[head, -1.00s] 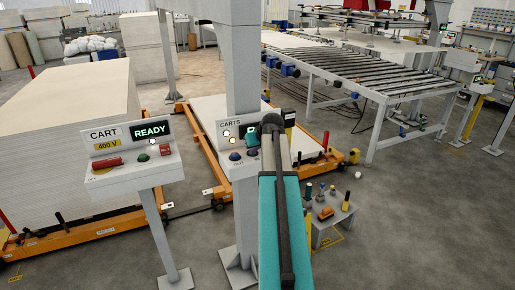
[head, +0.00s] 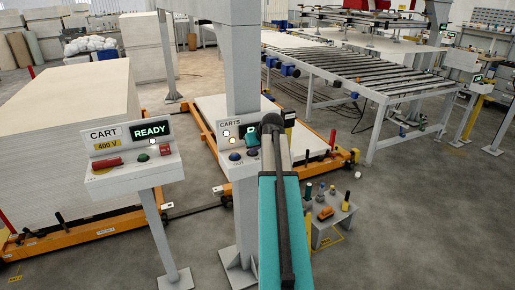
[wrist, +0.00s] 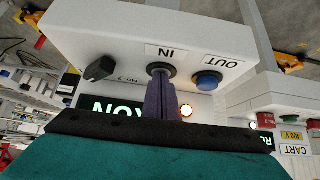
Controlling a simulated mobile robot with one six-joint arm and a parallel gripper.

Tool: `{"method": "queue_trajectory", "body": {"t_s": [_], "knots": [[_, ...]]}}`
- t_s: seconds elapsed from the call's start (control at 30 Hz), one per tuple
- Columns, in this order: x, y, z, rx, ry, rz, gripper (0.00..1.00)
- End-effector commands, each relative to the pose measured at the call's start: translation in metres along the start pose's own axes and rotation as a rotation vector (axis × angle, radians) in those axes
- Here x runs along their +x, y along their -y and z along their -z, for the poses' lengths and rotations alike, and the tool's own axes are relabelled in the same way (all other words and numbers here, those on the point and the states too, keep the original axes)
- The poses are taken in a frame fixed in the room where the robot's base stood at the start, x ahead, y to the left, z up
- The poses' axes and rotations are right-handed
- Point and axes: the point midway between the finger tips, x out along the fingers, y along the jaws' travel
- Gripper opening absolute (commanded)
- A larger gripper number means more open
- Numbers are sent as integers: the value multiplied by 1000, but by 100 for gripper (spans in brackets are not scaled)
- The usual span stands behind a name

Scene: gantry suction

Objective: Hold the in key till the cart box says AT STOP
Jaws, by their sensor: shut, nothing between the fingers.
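The CARTS box (head: 238,158) stands on a grey post, partly covered by my arm in the head view. In the wrist view its face is upside down, with an IN key (wrist: 160,67) under the IN label and a blue OUT key (wrist: 208,80) beside it. My gripper (wrist: 161,80) is shut and empty, its fingertips at the IN key and seemingly touching it. How far the key is pressed cannot be seen. The box's lit display (wrist: 112,107) is partly hidden behind the fingers, and its full wording cannot be read. A round lamp (wrist: 186,112) beside it glows.
A separate CART 400 V box (head: 130,150) stands left and reads READY. A low orange cart (head: 205,133) carries pale board behind the post. A tall board stack (head: 65,140) is at left. A small tool stand (head: 335,215) is right of my arm.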

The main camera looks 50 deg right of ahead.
Motion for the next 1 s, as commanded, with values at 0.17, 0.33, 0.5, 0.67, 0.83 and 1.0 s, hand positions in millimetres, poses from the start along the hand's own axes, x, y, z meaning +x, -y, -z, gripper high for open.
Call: {"method": "queue_trajectory", "body": {"t_s": [0.17, 0.33, 0.5, 0.67, 0.83, 1.0], "knots": [[5, 1, -11, -1, 27, 4, 0], [-2, 1, -5, -2, 24, 3, 0], [-16, 2, 9, -3, 15, 3, 0], [-34, 2, 26, -3, 2, 1, 0], [-48, 0, 24, -1, -1, -1, 0], [-66, 0, 25, -1, -3, -1, 0]]}}
